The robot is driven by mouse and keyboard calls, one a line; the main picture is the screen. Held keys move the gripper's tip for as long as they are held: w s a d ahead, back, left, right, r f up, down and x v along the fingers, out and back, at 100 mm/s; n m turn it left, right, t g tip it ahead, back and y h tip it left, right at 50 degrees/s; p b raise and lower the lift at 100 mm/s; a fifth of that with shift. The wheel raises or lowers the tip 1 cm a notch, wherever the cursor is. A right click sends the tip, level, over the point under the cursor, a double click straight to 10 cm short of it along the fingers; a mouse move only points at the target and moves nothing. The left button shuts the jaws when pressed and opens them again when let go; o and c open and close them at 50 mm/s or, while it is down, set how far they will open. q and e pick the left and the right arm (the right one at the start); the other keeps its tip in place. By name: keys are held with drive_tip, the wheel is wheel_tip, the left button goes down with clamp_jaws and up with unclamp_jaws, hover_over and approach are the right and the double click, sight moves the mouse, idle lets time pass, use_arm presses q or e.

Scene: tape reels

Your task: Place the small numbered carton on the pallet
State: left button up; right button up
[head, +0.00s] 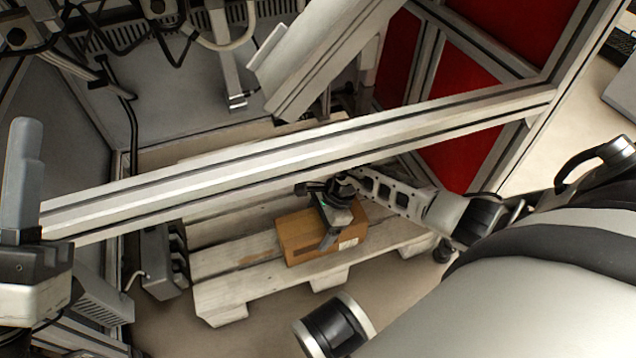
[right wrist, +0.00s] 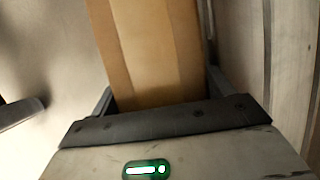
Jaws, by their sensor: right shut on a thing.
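The small brown carton (head: 300,240) is at the pallet's front part in the head view, with a pale label on its near side. I cannot tell whether it rests on the boards or is held just above them. My right gripper (head: 328,235) is shut on the carton from above. In the right wrist view the carton (right wrist: 155,50) fills the space between the fingers. My left gripper is not in view.
A long metal beam (head: 300,162) crosses above the pallet, close to my right gripper. A metal frame with red panels (head: 465,100) stands at the back right. A grey device (head: 160,262) sits left of the pallet. Bare pallet boards show left of the carton.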

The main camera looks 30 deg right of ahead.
drive_tip(key=shift+w, duration=0.1)
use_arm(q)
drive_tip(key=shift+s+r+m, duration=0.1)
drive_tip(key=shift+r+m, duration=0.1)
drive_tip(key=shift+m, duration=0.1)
use_arm(e)
drive_tip(key=o, duration=1.3)
drive_tip(key=shift+f, duration=0.15)
drive_tip(key=p+v, duration=0.4)
drive_tip(key=v, duration=0.3)
drive_tip(key=shift+r, duration=0.2)
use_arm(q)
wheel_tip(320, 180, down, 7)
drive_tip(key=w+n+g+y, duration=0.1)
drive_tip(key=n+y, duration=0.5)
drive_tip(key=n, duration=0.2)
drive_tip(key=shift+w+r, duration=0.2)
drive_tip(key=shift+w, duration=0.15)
use_arm(e)
drive_tip(key=shift+d+r, duration=0.1)
